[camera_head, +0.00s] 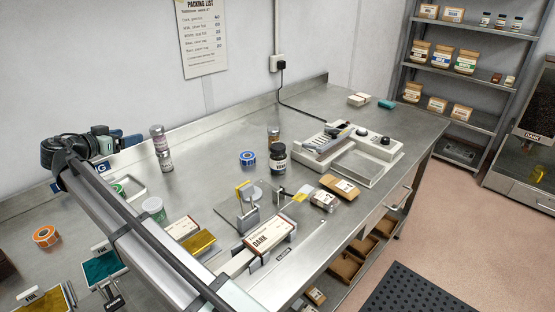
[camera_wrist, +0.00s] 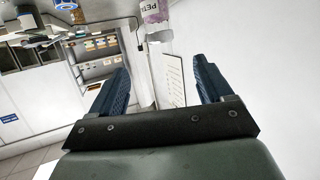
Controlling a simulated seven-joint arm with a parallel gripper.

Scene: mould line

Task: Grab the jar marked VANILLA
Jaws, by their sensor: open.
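No label reads clearly as VANILLA in these views.
A scale-like machine (camera_head: 365,155) stands at the back right of the bench. Blue tape (camera_head: 247,158), a white-lidded tub (camera_head: 153,208) and a box marked DARK (camera_head: 268,236) lie nearer. My arm crosses the front left. Shelves with jars (camera_head: 465,62) stand at the right.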

